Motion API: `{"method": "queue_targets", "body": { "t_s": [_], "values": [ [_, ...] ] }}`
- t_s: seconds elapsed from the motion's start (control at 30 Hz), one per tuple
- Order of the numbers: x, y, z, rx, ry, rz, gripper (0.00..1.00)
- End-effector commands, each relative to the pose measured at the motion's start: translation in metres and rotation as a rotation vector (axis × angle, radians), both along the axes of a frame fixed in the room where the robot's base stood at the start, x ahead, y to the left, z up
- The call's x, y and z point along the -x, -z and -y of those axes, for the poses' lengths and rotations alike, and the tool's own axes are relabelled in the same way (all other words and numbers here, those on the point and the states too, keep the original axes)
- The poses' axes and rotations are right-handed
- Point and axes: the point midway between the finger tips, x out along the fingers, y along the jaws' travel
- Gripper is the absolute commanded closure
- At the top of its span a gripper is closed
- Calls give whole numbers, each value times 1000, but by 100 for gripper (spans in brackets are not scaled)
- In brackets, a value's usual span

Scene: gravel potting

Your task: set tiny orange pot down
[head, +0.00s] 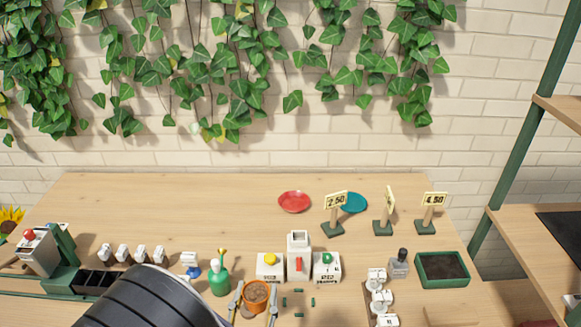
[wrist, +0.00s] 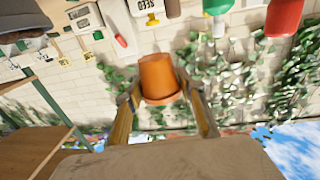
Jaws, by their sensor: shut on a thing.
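The tiny orange pot (head: 256,295) is at the front middle of the table in the head view, upright, with a brown fill showing at its top. My gripper (head: 255,301) is shut on it, one finger on each side. In the wrist view, which looks upside down, the orange pot (wrist: 160,75) sits between the two fingers of my gripper (wrist: 160,92). I cannot tell whether the pot's base touches the table (head: 190,210). Small green corner marks (head: 298,291) lie on the table just right of the pot.
A red saucer (head: 294,202), a teal saucer (head: 353,203) and price signs (head: 335,201) are farther back. A green tray (head: 442,268) is at right. The back left table is clear.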

Motion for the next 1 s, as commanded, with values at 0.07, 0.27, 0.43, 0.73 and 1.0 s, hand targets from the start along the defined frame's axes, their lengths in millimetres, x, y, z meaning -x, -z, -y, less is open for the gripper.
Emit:
{"method": "queue_targets", "body": {
  "t_s": [0.07, 0.27, 0.43, 0.73, 1.0],
  "values": [
    [-12, -4, 4, -3, -3, 2, 85],
    [-38, -11, 11, -2, -26, 2, 85],
    [-59, -19, 18, -2, -46, 2, 85],
    [-93, -34, 36, -3, -79, 2, 85],
    [-115, -47, 52, -2, -108, 2, 85]
  ]
}}
